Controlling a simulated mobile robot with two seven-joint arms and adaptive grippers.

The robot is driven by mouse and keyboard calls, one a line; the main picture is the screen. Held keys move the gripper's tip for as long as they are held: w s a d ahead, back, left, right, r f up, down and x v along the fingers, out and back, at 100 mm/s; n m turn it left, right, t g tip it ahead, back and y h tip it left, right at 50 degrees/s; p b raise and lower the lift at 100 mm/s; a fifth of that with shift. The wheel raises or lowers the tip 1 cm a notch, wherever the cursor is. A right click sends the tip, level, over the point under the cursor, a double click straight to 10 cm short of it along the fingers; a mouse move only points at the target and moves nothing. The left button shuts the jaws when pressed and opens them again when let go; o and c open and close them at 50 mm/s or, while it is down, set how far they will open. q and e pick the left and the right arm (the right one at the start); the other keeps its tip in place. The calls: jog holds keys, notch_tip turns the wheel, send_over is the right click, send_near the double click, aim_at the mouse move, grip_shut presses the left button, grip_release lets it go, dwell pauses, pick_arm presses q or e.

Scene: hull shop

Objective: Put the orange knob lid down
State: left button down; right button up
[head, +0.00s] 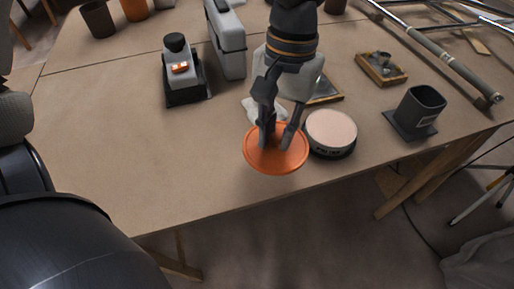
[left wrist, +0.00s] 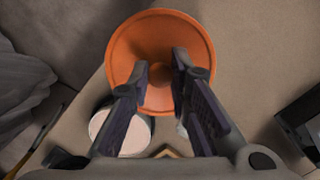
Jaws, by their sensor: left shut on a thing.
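The orange knob lid (head: 277,158) is a round disc with a raised rim, near the front edge of the table (head: 200,130). My left gripper (head: 277,143) reaches down to its middle and is shut on its knob. In the left wrist view, the lid (left wrist: 135,50) lies across the two fingertips (left wrist: 161,72), which sit either side of the knob. The lid looks about level. I cannot tell whether it touches the table or hangs just above it. My right gripper is not in view.
A round pink-topped container (head: 331,131) stands close to the lid's right. A dark grey cup on a base (head: 418,108) is farther right. A black-and-grey device (head: 181,75) and a grey case (head: 227,40) stand behind left. The front left tabletop is clear.

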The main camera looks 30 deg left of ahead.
aim_at(258, 150)
pick_arm(q)
jog(key=a+f, duration=0.1)
jog(key=f, duration=0.1)
jog(key=a+f, duration=0.2)
jog(key=shift+s, duration=0.1)
jog(key=f, duration=0.3)
jog(key=shift+s+a+f, duration=0.1)
jog(key=shift+a, duration=0.15)
jog(key=shift+f, duration=0.2)
jog(key=shift+r, duration=0.1)
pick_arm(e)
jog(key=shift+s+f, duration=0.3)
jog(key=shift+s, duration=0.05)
pick_arm(q)
jog(key=c, duration=1.5)
grip_release()
